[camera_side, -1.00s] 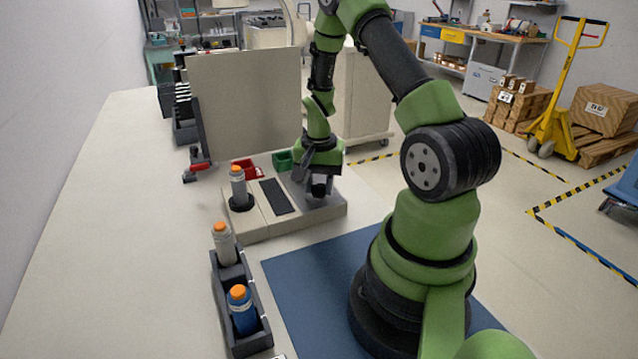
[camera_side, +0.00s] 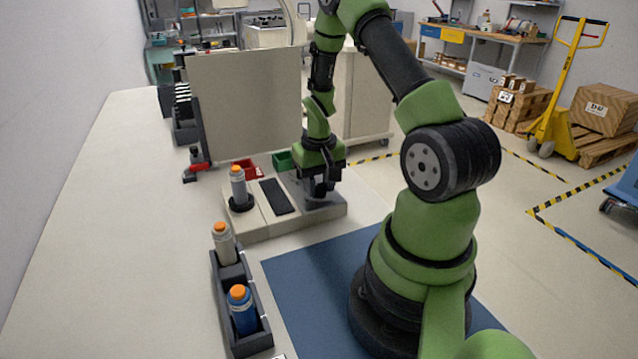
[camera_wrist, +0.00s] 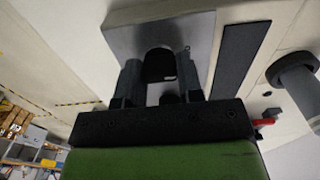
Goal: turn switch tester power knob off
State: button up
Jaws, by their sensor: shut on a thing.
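The switch tester (camera_side: 268,229) is a low beige unit on the bench with a grey metal plate (camera_wrist: 125,35) at its right end. The black power knob (camera_wrist: 160,66) stands on that plate in the wrist view. My gripper (camera_side: 320,190) points down over the plate. In the wrist view my gripper (camera_wrist: 160,78) has one finger on each side of the knob and is shut on it. In the side view the fingers hide most of the knob. I see no readable position marks.
A grey bottle with an orange cap (camera_side: 238,187) stands in a round holder on the tester's left. A dark strip (camera_side: 277,197) lies between. A dark rack (camera_side: 263,327) with two bottles is in front. A tall beige panel (camera_side: 245,105) and small red and green bins stand behind.

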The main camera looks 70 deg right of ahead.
aim_at(319, 185)
dwell(0.3)
jog(key=o, duration=0.9)
jog(key=shift+o, duration=0.2)
notch_tip(319, 185, up, 10)
jog(key=w+a+r+n+t, duration=0.1)
jog(key=a+r+n+t, duration=0.15)
jog(key=a+r, duration=0.85)
jog(key=s+a+r+n+t+y, duration=0.2)
jog(key=s+a+r+t, duration=0.2)
jog(key=s+a, duration=0.4)
jog(key=a+r, duration=0.1)
jog(key=a, duration=0.2)
jog(key=shift+s+r+t, duration=0.15)
jog(key=shift+r+t, duration=0.15)
jog(key=shift+t, duration=0.05)
